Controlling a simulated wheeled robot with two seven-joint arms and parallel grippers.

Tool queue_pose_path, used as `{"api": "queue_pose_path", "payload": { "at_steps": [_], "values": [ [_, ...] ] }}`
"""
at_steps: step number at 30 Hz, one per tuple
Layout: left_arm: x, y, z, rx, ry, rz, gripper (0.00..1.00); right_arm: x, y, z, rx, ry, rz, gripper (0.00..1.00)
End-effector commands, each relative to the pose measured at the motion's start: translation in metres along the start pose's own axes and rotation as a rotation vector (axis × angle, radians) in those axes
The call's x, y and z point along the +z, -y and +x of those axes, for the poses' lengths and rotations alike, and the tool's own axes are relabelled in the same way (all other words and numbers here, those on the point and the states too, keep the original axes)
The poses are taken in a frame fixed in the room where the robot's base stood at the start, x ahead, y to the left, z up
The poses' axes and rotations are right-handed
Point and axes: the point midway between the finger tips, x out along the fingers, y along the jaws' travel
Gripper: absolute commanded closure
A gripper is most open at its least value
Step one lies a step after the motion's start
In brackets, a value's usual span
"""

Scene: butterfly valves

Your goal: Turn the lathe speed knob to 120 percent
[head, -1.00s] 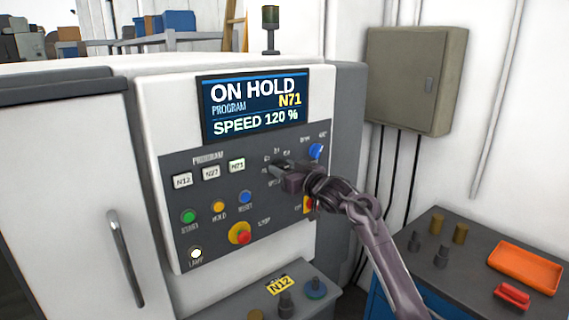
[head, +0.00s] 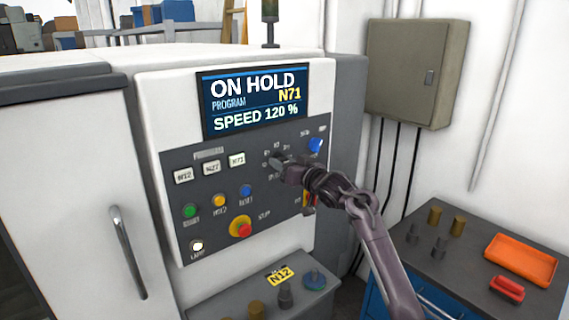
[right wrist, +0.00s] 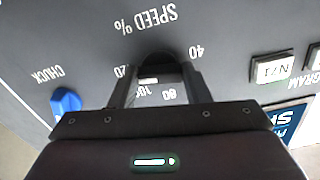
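The dark speed knob (head: 276,158) sits on the lathe's grey panel, under the screen (head: 254,101), which reads SPEED 120 %. My right gripper (head: 284,166) is in front of it, partly covering the knob and its scale. In the right wrist view the knob (right wrist: 160,62) shows between the tips of my two fingers (right wrist: 160,82). The fingers stand apart, with scale numbers showing in the gap. Whether a fingertip touches the knob cannot be told. My left gripper is not in view.
The blue chuck knob (head: 315,145) is close to the right of my gripper; the red stop button (head: 241,227) is below left. Program buttons (head: 211,168) lie to the left. A side cabinet with an orange tray (head: 520,259) stands at right.

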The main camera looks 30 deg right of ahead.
Motion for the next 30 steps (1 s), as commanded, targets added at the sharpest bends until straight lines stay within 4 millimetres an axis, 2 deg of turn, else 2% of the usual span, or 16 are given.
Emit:
{"api": "queue_pose_path", "payload": {
  "at_steps": [1, 4, 14, 17, 24, 30],
  "values": [
    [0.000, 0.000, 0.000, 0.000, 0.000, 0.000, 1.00, 0.002, 0.000, 0.000, 0.000, 0.004, 0.001, 0.50],
    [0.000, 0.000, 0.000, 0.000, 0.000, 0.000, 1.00, 0.002, 0.000, 0.000, 0.000, 0.002, 0.000, 0.37],
    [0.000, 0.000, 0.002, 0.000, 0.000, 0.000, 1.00, 0.001, 0.000, -0.002, 0.000, -0.001, -0.002, 0.36],
    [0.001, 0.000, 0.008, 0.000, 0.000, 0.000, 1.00, 0.003, -0.001, -0.011, 0.001, -0.002, -0.002, 0.36],
    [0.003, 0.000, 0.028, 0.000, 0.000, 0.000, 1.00, 0.005, -0.001, -0.051, 0.001, 0.000, -0.005, 0.36],
    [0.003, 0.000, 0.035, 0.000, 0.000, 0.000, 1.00, 0.003, -0.001, -0.074, 0.000, 0.000, -0.002, 0.36]
  ]
}}
